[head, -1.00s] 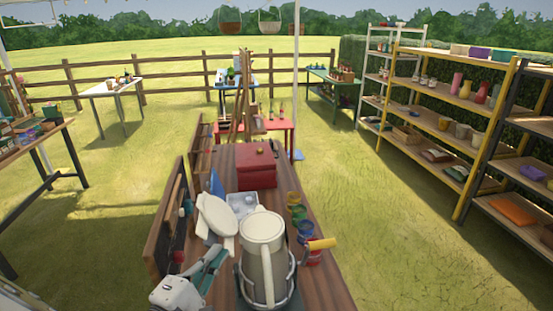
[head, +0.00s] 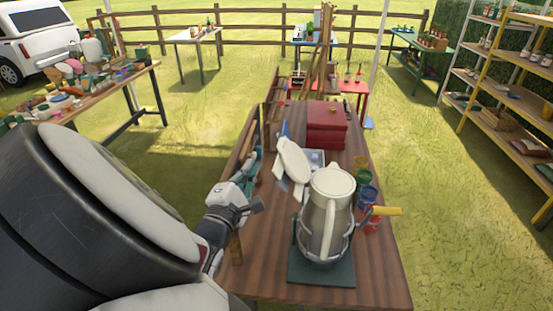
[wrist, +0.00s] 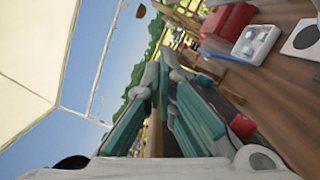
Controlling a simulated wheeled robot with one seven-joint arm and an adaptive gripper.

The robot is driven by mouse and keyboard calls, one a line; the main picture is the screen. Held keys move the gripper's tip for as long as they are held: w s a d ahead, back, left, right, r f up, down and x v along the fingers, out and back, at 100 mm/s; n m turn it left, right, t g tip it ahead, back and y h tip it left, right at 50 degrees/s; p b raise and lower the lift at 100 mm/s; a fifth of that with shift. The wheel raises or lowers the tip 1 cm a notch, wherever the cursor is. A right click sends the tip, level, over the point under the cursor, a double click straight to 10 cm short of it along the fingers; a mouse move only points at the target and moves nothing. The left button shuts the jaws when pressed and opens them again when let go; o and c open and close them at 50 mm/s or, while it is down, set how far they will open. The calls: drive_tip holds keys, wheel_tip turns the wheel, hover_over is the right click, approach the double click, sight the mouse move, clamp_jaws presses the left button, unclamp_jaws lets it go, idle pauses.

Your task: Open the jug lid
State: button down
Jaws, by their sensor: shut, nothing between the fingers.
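The metal jug (head: 318,228) stands upright on a dark green base (head: 322,271) on the wooden table in the head view. Its handle faces me. A cream lid-like top (head: 332,182) covers the jug's mouth and looks flat. A cream oval piece (head: 293,158) is tilted just behind and left of it; I cannot tell whether it joins the jug. My gripper (head: 258,204) is left of the jug, apart from it, near the table's left edge. In the wrist view my gripper (wrist: 168,72) is shut and empty, its teal-padded fingers close together. The jug is not clear in that view.
A red box (head: 326,125) sits behind the jug. Several paint jars (head: 366,195) and a yellow-handled roller (head: 385,211) stand on its right. A wooden rack (head: 247,150) edges the table's left side. The table front right is clear.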

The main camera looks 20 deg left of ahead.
sight(294, 161)
drive_tip(key=shift+w+d+r+p, duration=0.15)
drive_tip(key=shift+w+d+r, duration=0.2)
drive_tip(key=shift+d, duration=0.2)
drive_tip(key=shift+w+d+r+p, duration=0.25)
drive_tip(key=shift+w+d, duration=0.1)
drive_tip(key=shift+d, duration=0.25)
drive_tip(key=shift+w+d+r+p, duration=0.1)
drive_tip(key=shift+w+d+r, duration=0.25)
drive_tip(key=shift+d, duration=0.2)
drive_tip(key=d+r+m+b, duration=0.2)
drive_tip(key=m, duration=0.1)
drive_tip(key=shift+w+r, duration=0.2)
drive_tip(key=shift+w, duration=0.1)
